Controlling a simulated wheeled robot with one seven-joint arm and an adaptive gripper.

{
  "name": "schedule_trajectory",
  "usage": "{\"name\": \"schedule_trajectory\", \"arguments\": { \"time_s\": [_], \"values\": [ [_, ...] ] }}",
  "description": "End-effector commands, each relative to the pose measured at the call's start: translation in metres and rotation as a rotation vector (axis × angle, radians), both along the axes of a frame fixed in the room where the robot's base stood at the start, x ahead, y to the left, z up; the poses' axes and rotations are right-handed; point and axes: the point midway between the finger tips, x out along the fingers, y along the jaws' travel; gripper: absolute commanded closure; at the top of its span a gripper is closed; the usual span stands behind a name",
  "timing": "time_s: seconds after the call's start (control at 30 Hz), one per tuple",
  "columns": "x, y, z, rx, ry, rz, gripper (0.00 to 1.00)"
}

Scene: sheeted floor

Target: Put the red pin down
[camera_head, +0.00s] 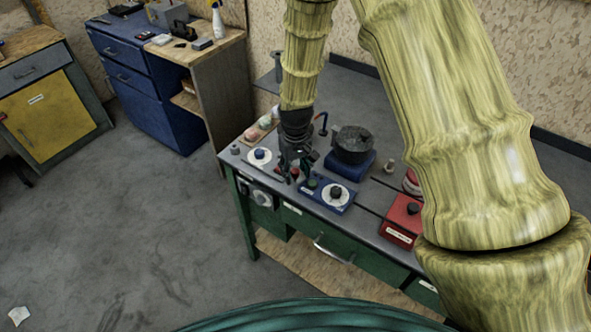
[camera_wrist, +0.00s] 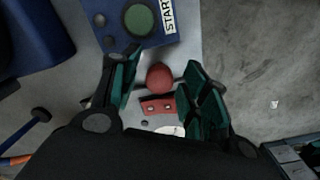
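A red round knob (camera_wrist: 159,77), which looks like the top of the red pin, shows between my gripper's fingers in the wrist view. A small red piece with dark spots (camera_wrist: 157,105) lies just behind it; I cannot tell whether the two are joined. My gripper (camera_wrist: 161,82) has its teal fingers apart, with a gap on both sides of the knob. In the head view my gripper (camera_head: 293,172) points down low over the green workbench (camera_head: 372,221), left of the blue control box (camera_head: 312,197). The red there (camera_head: 294,173) is small and partly hidden by the fingers.
The blue box carries a green button (camera_wrist: 139,19) and a START label, close to the fingers. A white dial (camera_head: 259,157) lies left, a dark round pot on a blue base (camera_head: 352,155) behind, and a red box (camera_head: 403,218) right. Bare floor lies beyond the bench's left edge.

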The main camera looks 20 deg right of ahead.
Motion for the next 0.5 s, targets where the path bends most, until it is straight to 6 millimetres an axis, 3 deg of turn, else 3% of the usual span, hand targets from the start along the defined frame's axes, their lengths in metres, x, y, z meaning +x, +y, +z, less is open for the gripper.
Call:
{"name": "schedule_trajectory", "arguments": {
  "time_s": [0.33,0.5],
  "values": [
    [0.001,0.0,0.006,0.0,-0.002,0.0,0.55],
    [0.001,0.0,0.02,0.0,-0.003,0.0,0.55]
  ]
}}
